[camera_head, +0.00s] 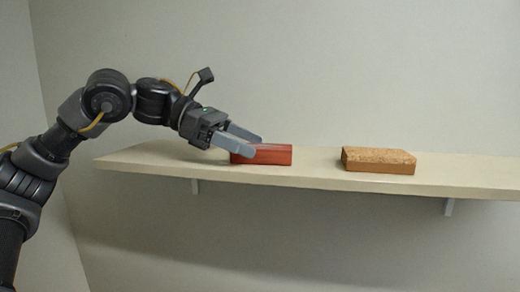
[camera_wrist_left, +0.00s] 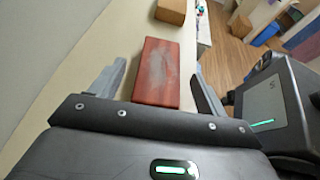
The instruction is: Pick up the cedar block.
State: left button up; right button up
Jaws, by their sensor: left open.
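The cedar block (camera_head: 272,155), a smooth reddish-brown bar, lies flat on the pale shelf (camera_head: 140,158). It also shows in the left wrist view (camera_wrist_left: 157,75), lengthwise between the two fingers, with a gap on each side. My left gripper (camera_head: 252,143) is open at the block's left end. One grey finger passes in front of that end and hides part of it; the other is on the far side. The gripper is open in the left wrist view too (camera_wrist_left: 158,66). I cannot tell whether the fingers are level with the block. My right gripper is out of view.
A tan, grainy block (camera_head: 380,161) lies farther right on the shelf, with a clear gap between the two blocks. The wall (camera_head: 300,65) rises behind the shelf. Wooden floor (camera_wrist_left: 228,55) shows beyond the shelf edge in the left wrist view.

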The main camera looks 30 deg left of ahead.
pick_arm(q)
jog(key=x, duration=0.2)
jog(key=shift+w+d, duration=0.1)
jog(key=shift+d, duration=0.25)
jog(key=shift+a, duration=0.15)
jog(key=shift+c, duration=0.7)
jog(key=c, duration=0.9)
